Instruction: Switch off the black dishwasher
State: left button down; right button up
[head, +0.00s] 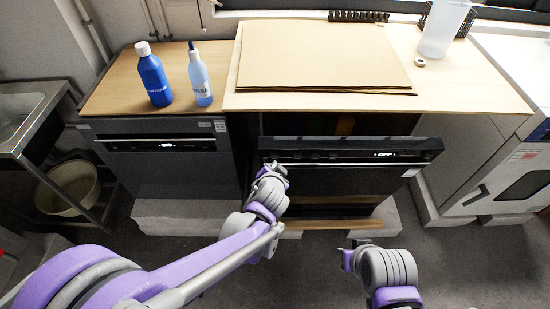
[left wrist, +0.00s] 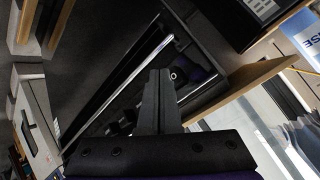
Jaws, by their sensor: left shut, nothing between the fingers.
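The black dishwasher (head: 340,179) is under the wooden worktop in the middle of the head view. Its door is tilted open, with a small lit display (head: 385,154) on the right of the top strip. My left gripper (head: 272,167) is shut and empty at the left end of that strip; contact cannot be told. In the left wrist view its closed fingers (left wrist: 158,85) point at the dark door and the gap behind it. My right gripper (head: 346,256) is low in front of the dishwasher, apart from it; its jaws are unclear.
A second dark dishwasher (head: 165,170) with a lit display stands shut at the left. Blue bottle (head: 153,76) and clear blue bottle (head: 200,80) stand on the worktop above it. A brown board (head: 320,55) lies on the right worktop. A white appliance (head: 500,175) stands at right.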

pick_arm(q)
jog(key=shift+s+f+b, duration=0.1)
jog(key=shift+s+f, duration=0.05)
jog(key=shift+s, duration=0.75)
jog(key=shift+s+f+b, duration=0.1)
jog(key=shift+s+f, duration=0.1)
jog(key=shift+s, duration=0.75)
jog(key=shift+s+f+b, duration=0.1)
jog(key=shift+s+f, duration=0.05)
jog(key=shift+s, duration=0.75)
